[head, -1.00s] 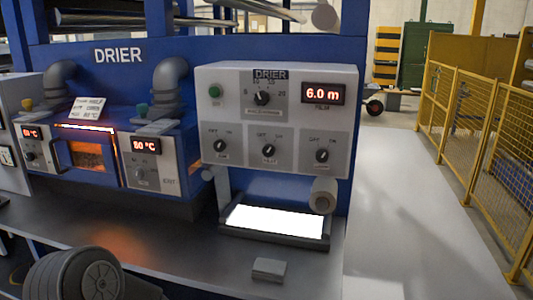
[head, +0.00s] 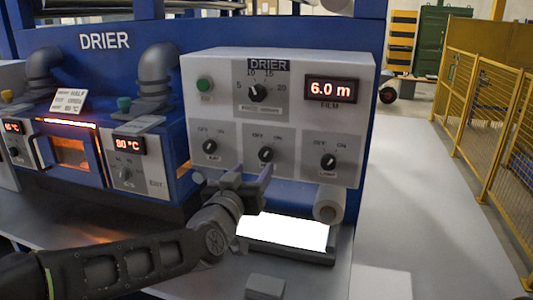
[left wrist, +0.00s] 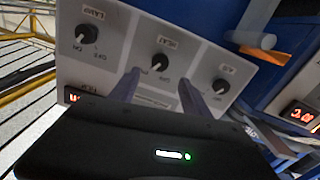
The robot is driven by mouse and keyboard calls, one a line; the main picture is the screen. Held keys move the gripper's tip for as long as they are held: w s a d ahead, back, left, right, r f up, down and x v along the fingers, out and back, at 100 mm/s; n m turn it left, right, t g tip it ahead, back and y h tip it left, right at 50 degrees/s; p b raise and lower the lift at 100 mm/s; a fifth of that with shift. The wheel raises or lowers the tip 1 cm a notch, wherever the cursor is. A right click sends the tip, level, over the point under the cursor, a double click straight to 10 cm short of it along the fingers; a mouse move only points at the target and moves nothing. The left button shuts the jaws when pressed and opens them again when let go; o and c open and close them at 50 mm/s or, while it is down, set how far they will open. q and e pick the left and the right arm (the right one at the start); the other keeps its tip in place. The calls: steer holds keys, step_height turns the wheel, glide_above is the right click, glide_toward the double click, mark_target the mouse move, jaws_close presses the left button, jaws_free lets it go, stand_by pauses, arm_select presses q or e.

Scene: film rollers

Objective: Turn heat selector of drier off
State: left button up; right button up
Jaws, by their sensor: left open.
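The drier's heat selector (head: 266,154) is a small black knob in the middle of the lower row on the grey control box (head: 365,110). It also shows in the left wrist view (left wrist: 159,62), where the box appears upside down. Its white mark appears to point toward ON. My left gripper (head: 253,170) is open just in front of the box, slightly below the heat selector. In the left wrist view my left gripper (left wrist: 160,90) has a finger on either side of the knob's line, apart from it. My right gripper is not in view.
The air knob (head: 209,146) and lamp knob (head: 328,162) flank the heat selector. Above are a speed dial (head: 258,93), a green button (head: 204,85) and a 6.0 m display (head: 333,89). Below is a lit white panel (head: 285,230). A yellow fence (head: 480,120) stands at right.

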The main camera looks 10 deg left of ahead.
mark_target(264, 156)
arm_select(q)
steer(key=shift+s, duration=0.1)
steer(key=shift+w+d+p, duration=0.15)
steer(key=shift+w+p, duration=0.3)
steer(key=shift+w, duration=1.55)
steer(key=shift+w+d+p, duration=0.15)
steer(key=shift+w+p, duration=0.3)
steer(key=shift+w, duration=1.55)
steer(key=shift+c, duration=0.2)
steer(key=shift+f, duration=0.1)
jaws_close()
